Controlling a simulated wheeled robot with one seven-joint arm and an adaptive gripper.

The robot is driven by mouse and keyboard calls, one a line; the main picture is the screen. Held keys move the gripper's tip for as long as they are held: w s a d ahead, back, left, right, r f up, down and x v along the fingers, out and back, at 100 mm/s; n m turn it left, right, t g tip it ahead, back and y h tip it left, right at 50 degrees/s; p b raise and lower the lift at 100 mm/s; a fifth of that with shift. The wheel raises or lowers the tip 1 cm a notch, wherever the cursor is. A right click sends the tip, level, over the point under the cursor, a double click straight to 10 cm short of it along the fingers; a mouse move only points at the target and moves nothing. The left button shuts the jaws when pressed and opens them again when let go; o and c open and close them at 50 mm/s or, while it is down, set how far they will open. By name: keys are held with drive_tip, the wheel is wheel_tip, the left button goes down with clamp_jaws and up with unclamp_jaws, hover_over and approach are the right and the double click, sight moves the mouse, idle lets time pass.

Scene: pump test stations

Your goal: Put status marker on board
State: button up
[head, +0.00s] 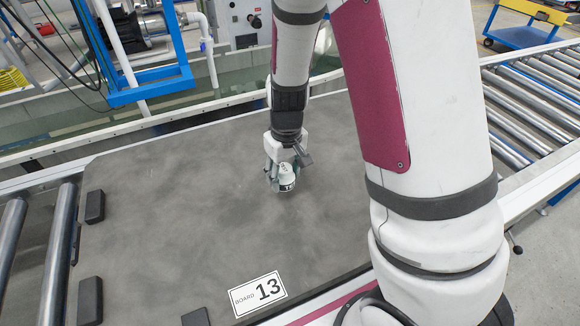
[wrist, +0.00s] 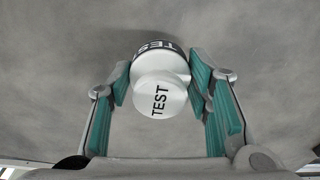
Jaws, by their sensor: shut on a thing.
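The status marker (head: 287,179) is a small white cylinder with a dark band low on its side. In the wrist view its white top (wrist: 160,97) reads "TEST", and the same word shows on the dark band. My gripper (head: 280,178) is shut on the marker, with a teal-padded finger on each side of it. The board (head: 180,210) is a large dark grey plate with a "BOARD 13" label (head: 258,294) at its front edge. The marker is over the middle of the board. I cannot tell whether its base touches the surface.
Dark blocks (head: 95,207) stand along the board's left side. Metal rollers (head: 55,260) lie to the left, and a roller conveyor (head: 530,110) runs to the right. A blue frame (head: 150,90) and a water tank lie behind. The board around the marker is clear.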

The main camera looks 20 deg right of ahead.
drive_tip(key=w+d, duration=0.1)
drive_tip(key=w, duration=0.1)
drive_tip(key=w+d, duration=0.1)
drive_tip(key=d, duration=0.1)
drive_tip(key=w+d, duration=0.1)
drive_tip(key=w, duration=0.1)
drive_tip(key=shift+w+d+f+b, duration=0.25)
drive_tip(key=shift+w+f+b, duration=0.1)
drive_tip(key=shift+f+b, duration=0.5)
drive_tip(key=shift+f, duration=1.3)
drive_tip(key=shift+f, duration=0.2)
drive_tip(key=o, duration=1.3)
drive_tip(key=shift+r, duration=0.1)
